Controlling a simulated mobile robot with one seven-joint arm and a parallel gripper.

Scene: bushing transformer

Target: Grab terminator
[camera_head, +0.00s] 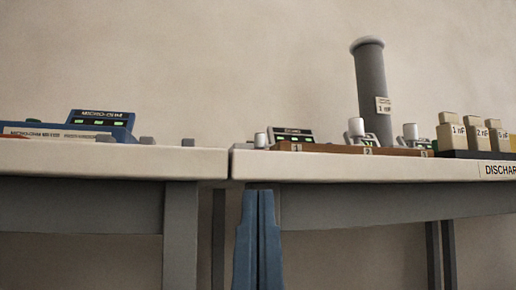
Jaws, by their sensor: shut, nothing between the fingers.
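My gripper (258,195) shows at the bottom centre as two blue fingers pointing up, shut against each other with nothing between them. It is in front of the right table and below its top edge. No thing in view is labelled as a terminator, so I cannot tell which it is. A brown board (328,149) numbered 1, 2 and on lies on the right table, with several white-capped pieces (356,127) on or behind it. Several cream blocks (451,133) marked in nF stand to its right on a dark base.
A tall grey cylinder (371,85) tagged "1 nF" stands behind the board. A blue micro-ohmmeter (100,121) sits on the left table (100,158). A narrow seam separates it from the right table (330,167), whose front edge reads "DISCHAR".

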